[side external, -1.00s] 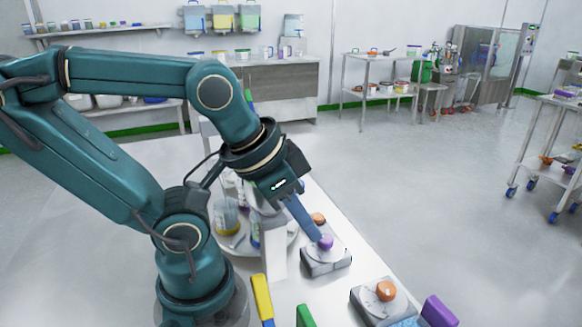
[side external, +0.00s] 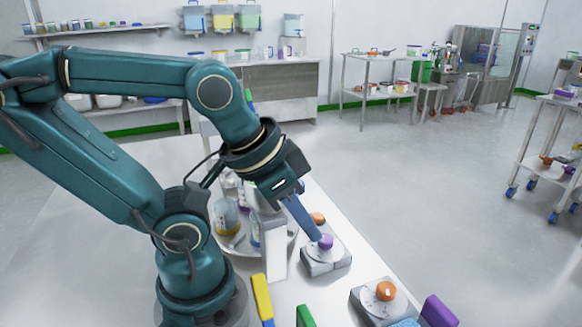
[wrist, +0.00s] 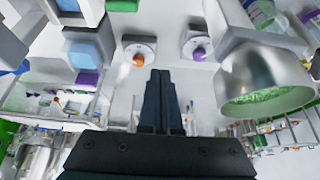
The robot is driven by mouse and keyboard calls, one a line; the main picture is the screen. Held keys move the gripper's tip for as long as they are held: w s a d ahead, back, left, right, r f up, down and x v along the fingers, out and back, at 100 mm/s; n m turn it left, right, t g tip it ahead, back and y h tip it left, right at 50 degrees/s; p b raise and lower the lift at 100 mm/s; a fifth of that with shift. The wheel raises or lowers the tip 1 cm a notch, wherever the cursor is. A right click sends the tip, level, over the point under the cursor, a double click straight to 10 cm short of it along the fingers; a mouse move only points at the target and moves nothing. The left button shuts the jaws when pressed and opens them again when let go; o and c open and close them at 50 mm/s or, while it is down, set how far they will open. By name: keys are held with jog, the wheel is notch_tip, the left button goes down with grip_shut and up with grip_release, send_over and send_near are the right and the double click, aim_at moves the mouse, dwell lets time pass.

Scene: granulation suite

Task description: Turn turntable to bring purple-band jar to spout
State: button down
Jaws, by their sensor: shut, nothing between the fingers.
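The turntable (side external: 240,252) is a pale round plate behind my arm. It carries a jar with yellow contents (side external: 227,218) and other jars partly hidden by my arm; I cannot make out a purple band. A control box with a purple knob (side external: 325,241) stands by the bench edge; the knob also shows in the wrist view (wrist: 199,54). My gripper (side external: 318,236) is shut and empty, its blue fingers pointing down at the purple knob. In the wrist view the fingertips (wrist: 160,72) look beside the knob; I cannot tell if they touch it.
Orange knobs stand behind (side external: 318,218) and in front (side external: 386,291) of the purple one. A white upright (side external: 272,252) is left of it. Yellow (side external: 262,297), green (side external: 305,316) and purple (side external: 439,311) blocks lie in front. A metal vessel (wrist: 258,75) shows in the wrist view.

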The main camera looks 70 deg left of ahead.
jog(key=c, duration=0.7)
grip_release()
jog(key=shift+r, duration=0.25)
jog(key=o, duration=0.7)
notch_tip(320, 180, up, 2)
jog(key=shift+r, duration=0.25)
notch_tip(320, 180, up, 5)
jog(key=a+m+g+y, duration=0.3)
jog(key=a+m+g, duration=0.6)
jog(key=a, duration=1.1)
jog(key=shift+w+d+f+x, duration=0.1)
jog(key=shift+w+d+x, duration=0.05)
jog(key=shift+x, duration=1.5)
jog(key=shift+w+d+f+x, duration=0.1)
jog(key=shift+w+d+x, duration=0.05)
jog(key=shift+x, duration=1.5)
jog(key=shift+w+d+f+x, duration=0.1)
jog(key=shift+w+d+x, duration=0.1)
jog(key=shift+x, duration=1.45)
